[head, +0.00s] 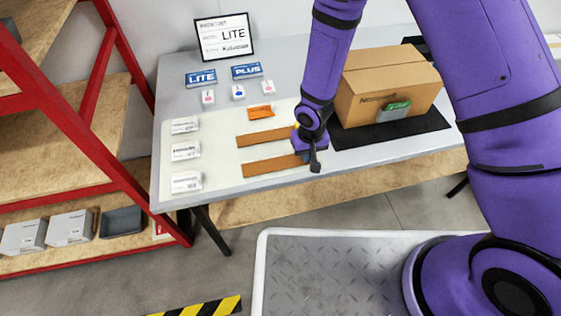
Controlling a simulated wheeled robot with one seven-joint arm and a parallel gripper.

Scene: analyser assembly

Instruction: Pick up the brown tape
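Two flat brown strips lie on a white mat (222,152) on the grey table; either may be the brown tape. The far brown strip (262,138) runs from the mat's middle toward my gripper (304,156). The near brown strip (270,167) lies parallel to it, closer to the front edge. My gripper points down at the right ends of the strips and hides part of them. Whether it touches either one is unclear. The fingers are too small and too covered to show if they are open or shut.
An orange packet (261,112) lies behind the strips. Several white boxes (186,151) line the mat's left side. A cardboard box (385,90) stands on a black mat (405,133) at right, a green-and-grey item (394,110) against it.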

